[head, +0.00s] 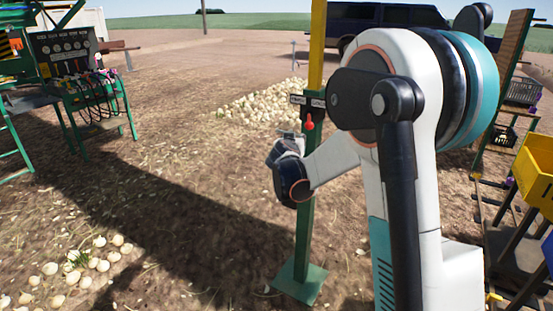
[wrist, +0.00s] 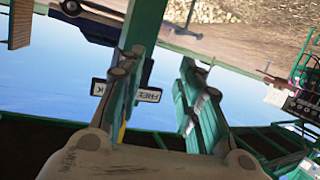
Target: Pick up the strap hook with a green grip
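I cannot make out a strap hook with a green grip in either view. My gripper (wrist: 165,75) is open in the wrist view, its two teal fingers apart with nothing held between them. In the head view my gripper (head: 288,140) is near the green post (head: 304,225), which has a yellow upper part, and its fingers are mostly hidden. The post carries a red handle (head: 310,122) and small dark labels (head: 297,99). A label plate (wrist: 132,90) shows behind the fingers in the wrist view.
A green-framed control panel (head: 66,50) with dark hoses stands at the left. Onions lie in a pile (head: 265,104) behind the post and in a patch (head: 90,265) at lower left. A yellow crate (head: 535,170) and dark racks stand at the right. Bare ground lies between.

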